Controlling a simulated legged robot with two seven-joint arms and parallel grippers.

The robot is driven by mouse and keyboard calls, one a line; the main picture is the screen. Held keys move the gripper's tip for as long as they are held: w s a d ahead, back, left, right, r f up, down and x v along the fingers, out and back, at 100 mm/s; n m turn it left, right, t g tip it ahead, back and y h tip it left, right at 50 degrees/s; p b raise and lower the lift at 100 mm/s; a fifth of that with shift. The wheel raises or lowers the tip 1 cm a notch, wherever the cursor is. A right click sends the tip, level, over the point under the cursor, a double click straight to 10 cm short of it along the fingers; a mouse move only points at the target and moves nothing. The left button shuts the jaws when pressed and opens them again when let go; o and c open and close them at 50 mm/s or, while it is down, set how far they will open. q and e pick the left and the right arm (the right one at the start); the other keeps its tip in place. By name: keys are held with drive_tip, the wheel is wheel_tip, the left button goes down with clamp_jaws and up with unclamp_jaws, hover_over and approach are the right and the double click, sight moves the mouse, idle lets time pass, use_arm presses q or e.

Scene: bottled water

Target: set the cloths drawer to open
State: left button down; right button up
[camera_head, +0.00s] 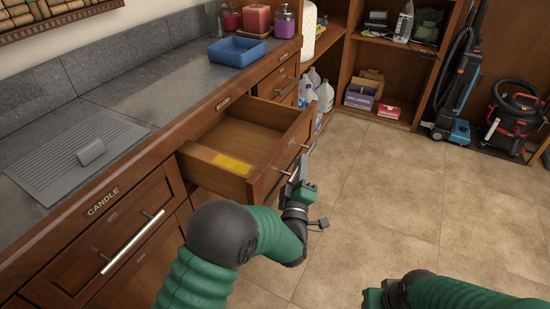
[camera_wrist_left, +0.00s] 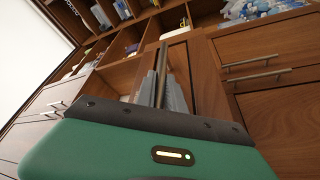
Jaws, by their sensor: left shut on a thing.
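The pulled-out wooden drawer (camera_head: 262,135) stands open below the counter; a small label (camera_head: 222,103) above it is too small to read surely. A flat yellow thing (camera_head: 232,163) lies inside. My left gripper (camera_head: 299,172) is at the drawer's front and shut on its metal bar handle (camera_head: 307,147). In the left wrist view the handle (camera_wrist_left: 161,72) runs up between the two grey fingers (camera_wrist_left: 163,94). My right gripper (camera_head: 375,297) shows only partly at the bottom edge, and its fingers are hidden.
A shut drawer labelled CANDLE (camera_head: 108,240) is at the near left. A blue tray (camera_head: 236,51) and jars (camera_head: 284,22) stand on the counter. Bottles (camera_head: 324,95) and a purple box (camera_head: 359,97) sit beyond the drawer. The tiled floor (camera_head: 400,190) to the right is clear.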

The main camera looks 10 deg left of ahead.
use_arm(q)
drive_tip(key=d, duration=0.1)
drive_tip(key=s+d, duration=0.1)
drive_tip(key=d, duration=0.3)
drive_tip(key=shift+s+f, duration=0.25)
drive_tip(key=shift+s, duration=0.15)
drive_tip(key=c, duration=1.5)
unclamp_jaws()
drive_tip(key=shift+a, duration=0.1)
drive_tip(key=shift+o, duration=0.3)
drive_tip(key=shift+r, duration=0.1)
